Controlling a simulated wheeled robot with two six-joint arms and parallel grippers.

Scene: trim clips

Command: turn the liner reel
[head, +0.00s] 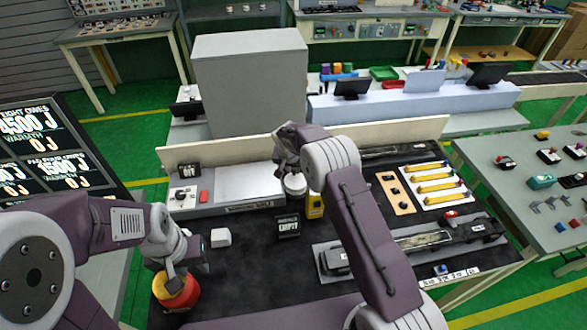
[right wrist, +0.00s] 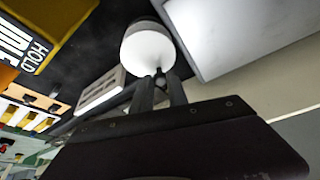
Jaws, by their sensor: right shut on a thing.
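A white round, drum-like thing, which looks like the liner reel (head: 295,184), stands at the front of the pale grey machine. In the right wrist view the reel (right wrist: 148,48) shows a smooth white face with a small dark peg at its edge. My right gripper (right wrist: 160,82) has its two fingers together around that peg. In the head view the right gripper (head: 291,170) is right at the reel, partly hidden by my own wrist. My left gripper (head: 180,276) is low over a red and yellow round thing (head: 176,294); its fingers are not clear.
A yellow box (head: 315,207) stands close to the reel's right, with a dark sign reading "EMPTY" (head: 288,226) in front. A white block (head: 221,237) lies near my left gripper. Yellow strips on a white board (head: 434,183) lie at right. The dark mat's middle is mostly clear.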

